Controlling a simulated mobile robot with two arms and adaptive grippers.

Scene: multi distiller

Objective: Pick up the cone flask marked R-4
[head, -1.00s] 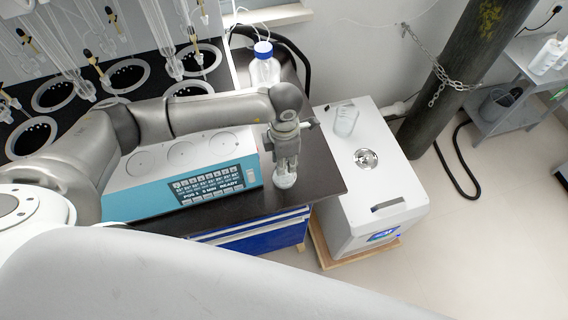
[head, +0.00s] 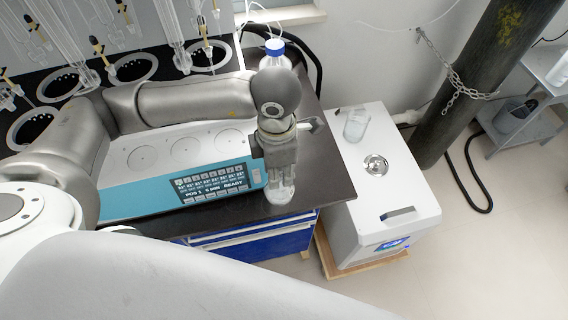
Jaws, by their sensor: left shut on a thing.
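A clear glass flask (head: 280,194) is at the tips of my left gripper (head: 279,180), over the front right part of the dark bench top. The gripper points down and is shut on the flask. The fingers hide most of the flask, and no marking on it can be read. I cannot tell whether its base touches the bench. My right gripper is not in view.
A teal and white stirrer unit (head: 200,185) stands left of the gripper. A blue-capped bottle (head: 275,56) stands behind my arm. A white cabinet (head: 360,230) carries a glass beaker (head: 355,125). A chained dark cylinder (head: 470,85) stands at right.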

